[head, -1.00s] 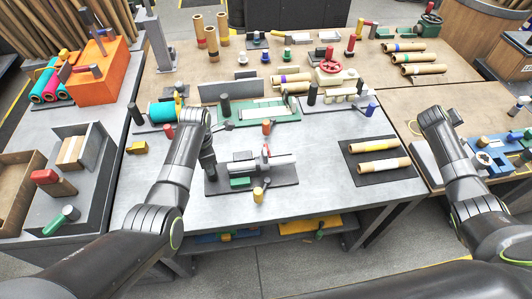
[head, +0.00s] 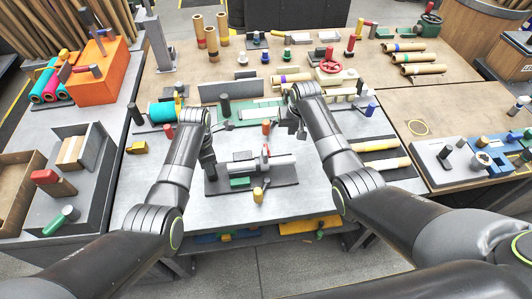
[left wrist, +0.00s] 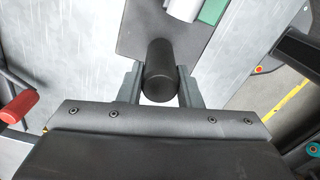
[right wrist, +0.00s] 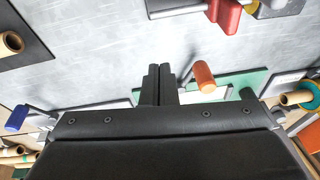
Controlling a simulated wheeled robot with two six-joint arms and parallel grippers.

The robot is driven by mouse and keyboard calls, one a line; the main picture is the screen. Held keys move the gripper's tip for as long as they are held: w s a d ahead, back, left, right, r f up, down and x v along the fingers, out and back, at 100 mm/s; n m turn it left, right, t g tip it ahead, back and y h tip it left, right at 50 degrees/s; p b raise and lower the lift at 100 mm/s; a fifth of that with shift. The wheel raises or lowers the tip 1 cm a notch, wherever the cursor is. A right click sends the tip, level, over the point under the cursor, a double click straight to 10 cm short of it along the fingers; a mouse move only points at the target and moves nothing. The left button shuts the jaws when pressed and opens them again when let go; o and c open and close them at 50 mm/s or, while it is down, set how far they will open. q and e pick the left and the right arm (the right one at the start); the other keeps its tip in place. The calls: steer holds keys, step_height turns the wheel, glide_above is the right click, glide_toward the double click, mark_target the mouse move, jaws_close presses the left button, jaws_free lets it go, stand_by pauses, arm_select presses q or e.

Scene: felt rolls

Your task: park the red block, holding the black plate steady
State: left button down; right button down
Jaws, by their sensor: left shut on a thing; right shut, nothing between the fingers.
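The black plate (head: 286,176) lies on the grey table and carries a pale grey cylinder (head: 262,163), a green block (head: 239,183) and a yellow knob (head: 258,194). The small red block (head: 265,150) stands by the cylinder's far side; it also shows at the top of the right wrist view (right wrist: 228,14). My left gripper (head: 208,166) is shut on the black post (left wrist: 161,72) at the plate's left end. My right gripper (head: 293,130) is shut and empty, beyond and right of the red block. Its fingers (right wrist: 158,72) are together, left of an orange knob in the right wrist view.
A dark mat with cardboard tubes (head: 385,164) lies to the right, partly behind my right arm. A yellow block (head: 137,147) is at the left; bare table surrounds the black plate's front.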

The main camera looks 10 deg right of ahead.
steer(key=s+a+r+g+y, duration=0.1)
steer(key=a+r+y, duration=0.15)
steer(key=a, duration=0.95)
steer(key=shift+n, duration=0.3)
steer(key=shift+s+f, duration=0.1)
steer(key=shift+f, duration=4.1)
steer(key=shift+d, duration=0.15)
arm_select(q)
steer(key=shift+a, duration=0.1)
arm_select(e)
steer(key=shift+d, duration=3.65)
steer(key=shift+a, duration=0.15)
steer(key=shift+r, duration=0.15)
